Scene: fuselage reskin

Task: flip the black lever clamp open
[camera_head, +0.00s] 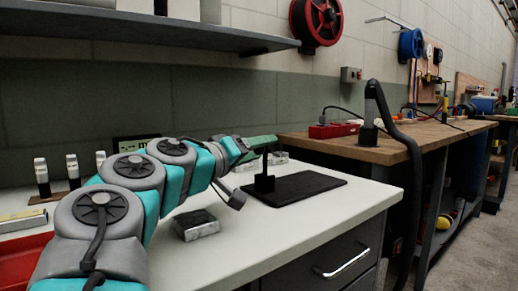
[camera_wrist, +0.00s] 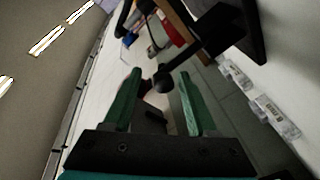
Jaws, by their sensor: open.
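The black lever clamp (camera_head: 264,183) stands on a black base plate (camera_head: 310,188) on the white bench, its narrow part upright. In the wrist view its black arm (camera_wrist: 207,38) runs from the upper right to a round black knob (camera_wrist: 162,81). My gripper (camera_wrist: 160,75) is open, with green fingers on either side of the knob in the picture. I cannot tell whether a finger touches it. In the head view my gripper (camera_head: 262,143) is at the top of the clamp's upright part, which partly overlaps the fingers.
A dark-topped block (camera_head: 196,224) lies on the bench below my arm. Small clear-looking packs (camera_head: 279,158) sit behind the clamp. Several black-and-white bottles (camera_head: 42,177) and a red tray (camera_head: 22,265) are at left. A grey shelf (camera_head: 150,28) hangs above. The bench front right is clear.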

